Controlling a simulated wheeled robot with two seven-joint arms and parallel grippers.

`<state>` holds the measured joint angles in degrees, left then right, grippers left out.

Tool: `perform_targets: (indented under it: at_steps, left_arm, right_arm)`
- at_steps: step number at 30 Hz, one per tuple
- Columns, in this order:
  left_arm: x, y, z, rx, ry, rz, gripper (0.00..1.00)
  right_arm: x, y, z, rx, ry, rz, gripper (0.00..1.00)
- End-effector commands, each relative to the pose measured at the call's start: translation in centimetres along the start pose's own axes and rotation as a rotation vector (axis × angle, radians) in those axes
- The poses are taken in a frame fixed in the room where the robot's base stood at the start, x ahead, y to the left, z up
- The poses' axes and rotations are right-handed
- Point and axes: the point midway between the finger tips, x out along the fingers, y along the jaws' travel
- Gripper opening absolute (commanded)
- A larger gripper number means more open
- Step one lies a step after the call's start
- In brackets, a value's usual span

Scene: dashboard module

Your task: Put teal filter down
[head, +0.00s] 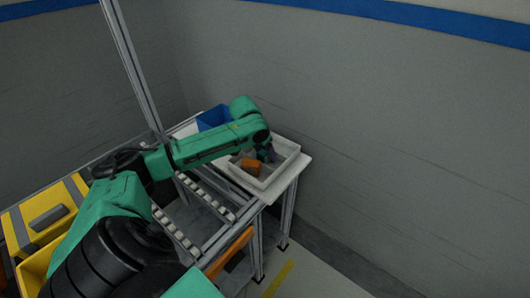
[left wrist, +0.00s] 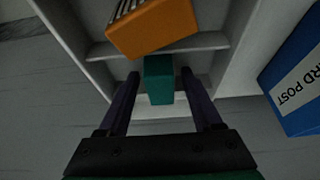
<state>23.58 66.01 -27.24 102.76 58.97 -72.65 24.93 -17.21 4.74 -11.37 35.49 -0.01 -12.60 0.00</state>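The teal filter (left wrist: 158,82) shows in the left wrist view as a small upright block in the white tray. My left gripper (left wrist: 160,74) has its two dark fingers on either side of it, with a narrow gap showing at each side, so the fingers look open around it. In the head view my left gripper (head: 268,153) reaches down into the white tray (head: 283,172), and I cannot make out the teal filter there. Whether the filter's underside touches the tray floor is not clear. My right gripper is not in view.
An orange block (left wrist: 153,28) with a striped face lies in the tray close to the teal filter; it also shows in the head view (head: 251,166). A blue bin (head: 213,118) with a white label stands beside the tray. A grey wall is behind; yellow boxes (head: 45,217) are at left.

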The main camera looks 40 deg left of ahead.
Motion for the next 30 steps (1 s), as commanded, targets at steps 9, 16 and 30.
perform_targets:
  at_steps: [9, 16, 30]
  left_arm:
    - [-3.9, -0.1, -0.1, 0.003, 0.002, -0.005, 0.67]
    - [-9.7, -0.2, 0.1, 0.002, 0.000, -0.008, 0.67]
    - [-12.1, 0.0, -0.1, -0.001, 0.000, 0.000, 0.67]
  right_arm:
    - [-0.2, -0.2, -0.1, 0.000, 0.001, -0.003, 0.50]
    - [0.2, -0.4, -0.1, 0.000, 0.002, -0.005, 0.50]
    - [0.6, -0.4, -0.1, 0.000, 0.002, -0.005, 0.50]
